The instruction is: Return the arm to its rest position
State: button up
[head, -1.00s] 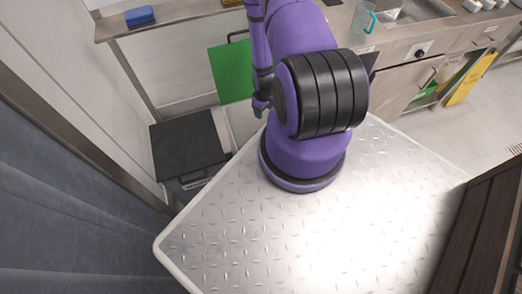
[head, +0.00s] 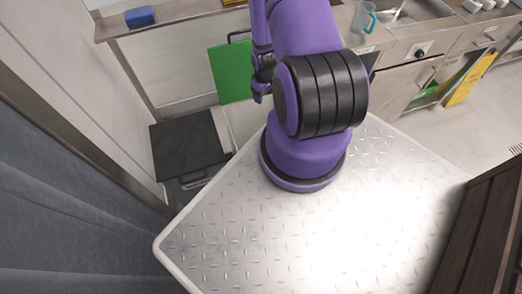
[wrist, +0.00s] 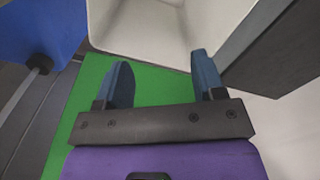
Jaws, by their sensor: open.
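My purple arm rises from its round base on the metal plate (head: 215,240) and reaches away toward the sink counter in the head view. My gripper (wrist: 163,80) shows in the wrist view with its two blue fingers apart and nothing between them. A green panel (wrist: 152,85) lies behind the fingers, and a white bin-like container (wrist: 135,25) is just beyond the fingertips. In the head view the fingertips cannot be made out clearly.
A blue object (wrist: 40,28) is at the upper left of the wrist view. In the head view, a green panel (head: 230,75), a black-topped box (head: 187,143), a blue sponge-like block (head: 140,16) and a clear jug (head: 363,17) surround the arm. A dark wooden piece (head: 485,235) stands at right.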

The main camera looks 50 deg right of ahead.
jog(key=shift+r, duration=0.35)
dwell(0.3)
